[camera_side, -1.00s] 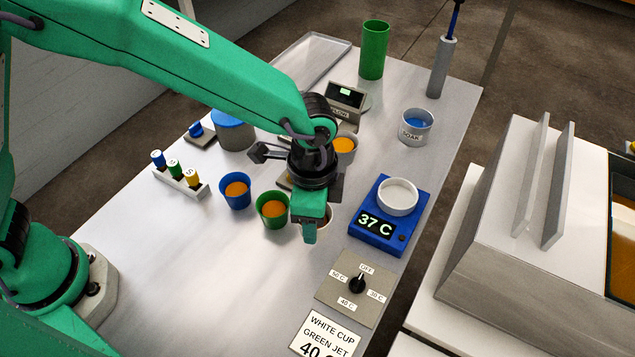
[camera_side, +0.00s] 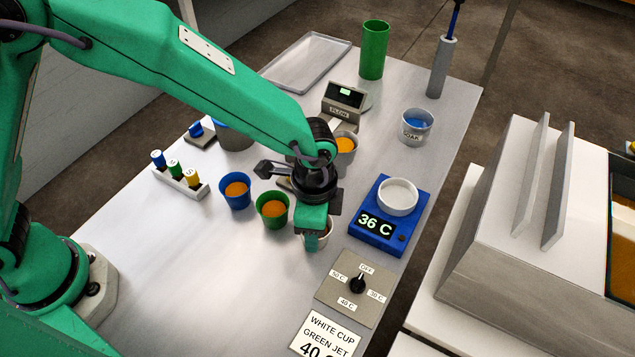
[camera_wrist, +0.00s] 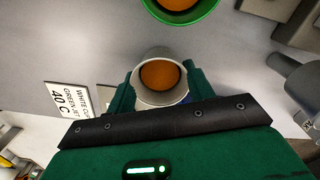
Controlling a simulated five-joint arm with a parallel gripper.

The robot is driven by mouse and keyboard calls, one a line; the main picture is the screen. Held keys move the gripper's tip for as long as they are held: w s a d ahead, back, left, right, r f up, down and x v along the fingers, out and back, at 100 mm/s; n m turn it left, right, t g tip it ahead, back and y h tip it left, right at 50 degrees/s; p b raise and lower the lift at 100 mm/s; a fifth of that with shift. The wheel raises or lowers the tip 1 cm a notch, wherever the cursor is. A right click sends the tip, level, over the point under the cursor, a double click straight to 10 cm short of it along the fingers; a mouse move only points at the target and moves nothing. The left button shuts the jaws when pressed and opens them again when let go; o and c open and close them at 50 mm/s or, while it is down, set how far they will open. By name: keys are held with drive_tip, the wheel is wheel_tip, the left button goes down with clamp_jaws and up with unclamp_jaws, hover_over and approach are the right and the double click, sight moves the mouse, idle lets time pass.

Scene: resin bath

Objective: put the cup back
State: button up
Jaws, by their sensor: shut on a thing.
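The white cup (camera_wrist: 157,91) holds orange-brown liquid and sits between the two fingers of my gripper (camera_wrist: 156,88) in the wrist view. My gripper (camera_side: 312,240) is shut on it. In the side view the cup (camera_side: 328,229) is mostly hidden behind my gripper, right of the green cup. I cannot tell whether its base touches the table. The green cup (camera_side: 273,209) and the blue cup (camera_side: 236,192) stand in a row to its left, both with orange liquid. The green cup (camera_wrist: 180,8) also shows at the top of the wrist view.
A blue heater reading 36 C (camera_side: 377,225) with a white dish (camera_side: 398,196) stands close right. A dial panel (camera_side: 346,288) and a sign (camera_side: 325,336) lie in front. A grey cup (camera_side: 345,147) stands behind my wrist. The front left table is clear.

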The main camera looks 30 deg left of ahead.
drive_tip(key=o, duration=1)
drive_tip(key=shift+f, duration=0.1)
drive_tip(key=shift+o, duration=0.2)
wheel_tip(320, 180, up, 12)
idle(0.6)
